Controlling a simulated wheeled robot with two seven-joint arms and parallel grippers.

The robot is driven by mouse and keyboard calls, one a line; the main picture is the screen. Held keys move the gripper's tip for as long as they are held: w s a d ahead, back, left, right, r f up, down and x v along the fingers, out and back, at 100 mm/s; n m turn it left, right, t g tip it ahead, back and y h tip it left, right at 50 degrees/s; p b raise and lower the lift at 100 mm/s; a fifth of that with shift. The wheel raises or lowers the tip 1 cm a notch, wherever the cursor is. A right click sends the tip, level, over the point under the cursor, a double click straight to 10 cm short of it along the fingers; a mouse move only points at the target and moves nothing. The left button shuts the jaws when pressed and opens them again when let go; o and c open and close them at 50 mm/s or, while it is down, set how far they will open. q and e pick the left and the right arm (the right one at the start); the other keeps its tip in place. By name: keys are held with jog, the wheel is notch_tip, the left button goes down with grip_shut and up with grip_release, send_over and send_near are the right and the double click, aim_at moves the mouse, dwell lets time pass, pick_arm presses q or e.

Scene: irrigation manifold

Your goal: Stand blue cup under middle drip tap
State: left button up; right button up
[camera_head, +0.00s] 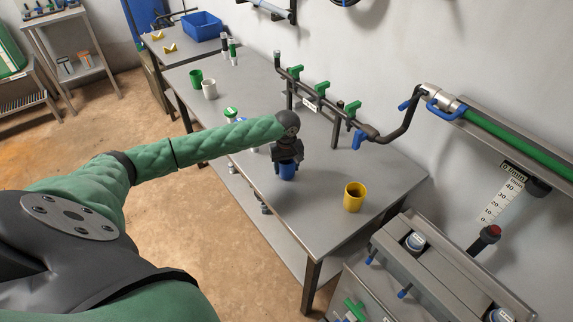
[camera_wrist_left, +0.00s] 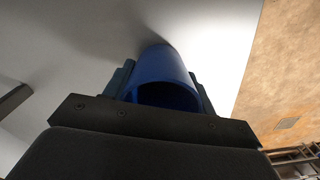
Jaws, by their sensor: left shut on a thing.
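The blue cup (camera_head: 287,171) is held by my left gripper (camera_head: 286,160) over the grey table in the head view. The left wrist view shows the blue cup (camera_wrist_left: 162,75) between the two dark fingers of the left gripper (camera_wrist_left: 160,95), which is shut on it. I cannot tell whether the cup's base touches the table. The manifold with green-handled taps runs along the back; the middle tap (camera_head: 318,89) is behind and to the right of the gripper, with a small white label nearby. The cup is in front of the manifold, apart from the taps. My right gripper is not in view.
A yellow cup (camera_head: 354,196) with dark contents stands to the right on the table (camera_head: 325,222). Green (camera_head: 196,77) and white (camera_head: 209,89) cups stand at the left. A green-topped item (camera_head: 231,114) is partly behind my forearm. A blue bin (camera_head: 201,26) is farther back.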

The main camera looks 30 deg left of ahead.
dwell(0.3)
pick_arm(q)
jog(key=o, duration=1)
jog(key=shift+f, duration=0.1)
